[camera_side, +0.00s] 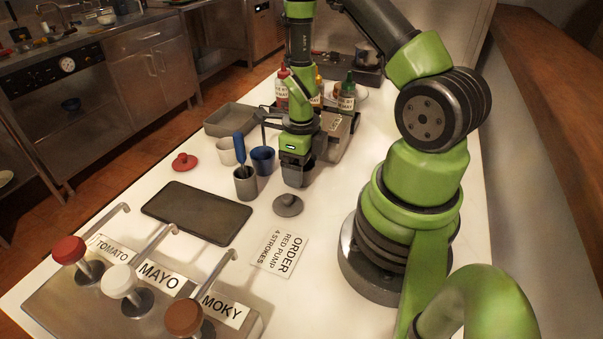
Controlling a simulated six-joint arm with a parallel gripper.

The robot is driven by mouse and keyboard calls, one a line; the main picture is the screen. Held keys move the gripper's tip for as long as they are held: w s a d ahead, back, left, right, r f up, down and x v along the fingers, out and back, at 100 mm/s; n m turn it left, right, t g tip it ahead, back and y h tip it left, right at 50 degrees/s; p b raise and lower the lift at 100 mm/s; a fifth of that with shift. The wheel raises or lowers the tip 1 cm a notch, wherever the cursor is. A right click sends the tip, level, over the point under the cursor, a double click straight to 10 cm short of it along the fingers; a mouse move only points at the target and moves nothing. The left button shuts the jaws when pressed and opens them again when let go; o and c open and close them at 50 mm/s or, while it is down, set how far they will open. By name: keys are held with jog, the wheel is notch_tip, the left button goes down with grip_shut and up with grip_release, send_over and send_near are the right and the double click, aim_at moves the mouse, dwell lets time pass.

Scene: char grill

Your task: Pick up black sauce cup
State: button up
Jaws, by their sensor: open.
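A dark grey cup (245,186), the nearest to black of the cups I see, stands upright on the white counter with a blue-handled utensil (239,148) in it. A dark blue cup (262,163) stands behind it to the right, and a white cup (226,152) behind it to the left. My gripper (297,182) points down just right of the cups, apart from the grey one. It is open, though its fingers are hard to make out; I see nothing held. A dark round lid (288,206) lies on the counter just in front of my gripper.
A black flat tray (198,213) lies left of the lid. A red lid (184,161) and a grey pan (229,114) are farther back. Sauce bottles (346,94) stand behind my gripper. Three pumps line the front, near an order card (281,252).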

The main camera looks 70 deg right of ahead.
jog(key=c, duration=1)
jog(key=shift+r, duration=0.2)
